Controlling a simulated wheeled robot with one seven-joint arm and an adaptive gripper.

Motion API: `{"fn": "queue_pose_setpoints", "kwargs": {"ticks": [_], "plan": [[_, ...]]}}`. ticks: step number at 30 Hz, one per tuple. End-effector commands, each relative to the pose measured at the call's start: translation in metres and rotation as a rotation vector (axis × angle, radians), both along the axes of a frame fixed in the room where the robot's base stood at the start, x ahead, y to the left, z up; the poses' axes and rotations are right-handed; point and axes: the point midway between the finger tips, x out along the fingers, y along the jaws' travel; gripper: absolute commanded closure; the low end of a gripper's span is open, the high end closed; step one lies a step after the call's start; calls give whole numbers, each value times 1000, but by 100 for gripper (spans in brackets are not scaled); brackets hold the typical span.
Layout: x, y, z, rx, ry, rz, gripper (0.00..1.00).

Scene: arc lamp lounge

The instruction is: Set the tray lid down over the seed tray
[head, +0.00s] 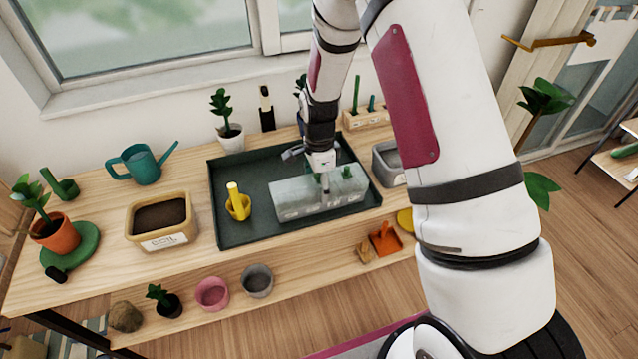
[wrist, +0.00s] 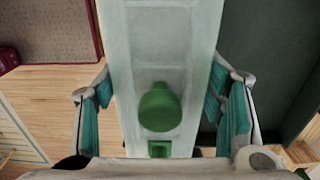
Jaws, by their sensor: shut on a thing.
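The tray lid (head: 345,187) is a long, translucent, pale box-shaped cover with a green knob, seen in the head view over the right part of a dark green work tray. My gripper (head: 321,168) is above it, pointing down and shut on it. In the wrist view the lid (wrist: 160,50) runs up the middle of the picture, with its round green knob between the teal finger pads of my gripper (wrist: 162,100). No seed tray can be told apart; whatever is under the lid is hidden. I cannot tell whether the lid touches anything below.
A grey bin (head: 386,160) stands close on the right. A soil tub (head: 160,222) and a teal watering can (head: 142,163) are at left. Small pots line the lower shelf.

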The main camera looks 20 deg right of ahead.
Motion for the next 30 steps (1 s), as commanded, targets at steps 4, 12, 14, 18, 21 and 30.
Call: {"fn": "queue_pose_setpoints", "kwargs": {"ticks": [4,12,14,18,21,30], "plan": [[0,0,0,0,0,0,68],[0,0,-4,0,0,0,68],[0,0,-5,0,0,0,68],[0,0,-6,0,0,0,68],[0,0,-6,0,0,0,68],[0,0,-6,0,0,0,14]]}}
